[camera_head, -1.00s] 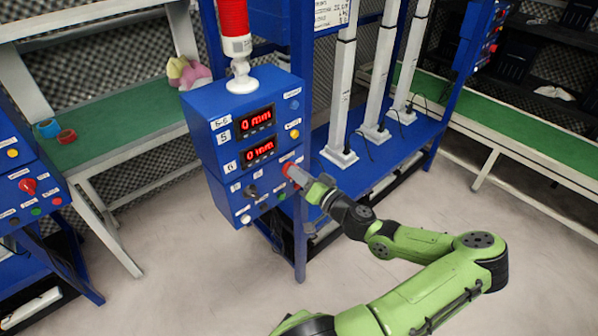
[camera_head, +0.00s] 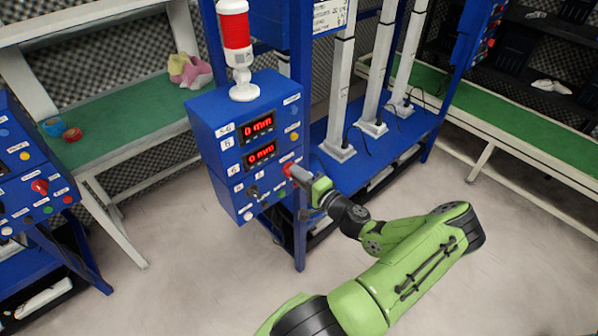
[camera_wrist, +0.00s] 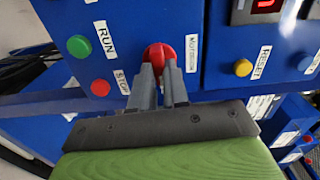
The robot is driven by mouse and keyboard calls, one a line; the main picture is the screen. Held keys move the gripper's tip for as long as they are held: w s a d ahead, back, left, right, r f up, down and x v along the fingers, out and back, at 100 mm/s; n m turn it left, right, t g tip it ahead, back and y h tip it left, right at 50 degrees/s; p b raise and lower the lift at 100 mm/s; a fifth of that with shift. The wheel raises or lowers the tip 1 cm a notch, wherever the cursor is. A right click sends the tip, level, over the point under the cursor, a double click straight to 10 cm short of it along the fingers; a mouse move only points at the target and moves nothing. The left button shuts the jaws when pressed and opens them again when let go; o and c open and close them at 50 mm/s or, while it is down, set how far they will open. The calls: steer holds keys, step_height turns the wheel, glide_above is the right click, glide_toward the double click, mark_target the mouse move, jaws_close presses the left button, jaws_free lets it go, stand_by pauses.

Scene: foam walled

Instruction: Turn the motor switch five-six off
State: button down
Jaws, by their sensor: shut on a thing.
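The blue five-six control box (camera_head: 228,130) stands left of the middle in the head view, with two red "0 mm" displays. The red motor switch knob (camera_wrist: 159,50) is on its panel in the wrist view, beside a label that reads like "MOTOR". My gripper (camera_wrist: 160,74) is shut on this knob, one grey finger on each side. In the head view my gripper (camera_head: 294,172) reaches the lower right edge of the box, and the knob is mostly hidden by it.
A green RUN button (camera_wrist: 79,46), a red STOP button (camera_wrist: 101,88) and a yellow RESET button (camera_wrist: 243,67) sit near the knob. A red-and-white signal lamp (camera_head: 236,40) stands on the box. Another blue control box (camera_head: 30,180) is at the left.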

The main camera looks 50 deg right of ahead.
steer(key=shift+m, duration=0.4)
steer(key=c, duration=1.1)
jaws_free()
steer(key=shift+s, duration=0.1)
steer(key=p+v, duration=0.1)
steer(key=v, duration=1.4)
steer(key=shift+s+a, duration=0.1)
steer(key=shift+s, duration=0.2)
steer(key=shift+w, duration=0.1)
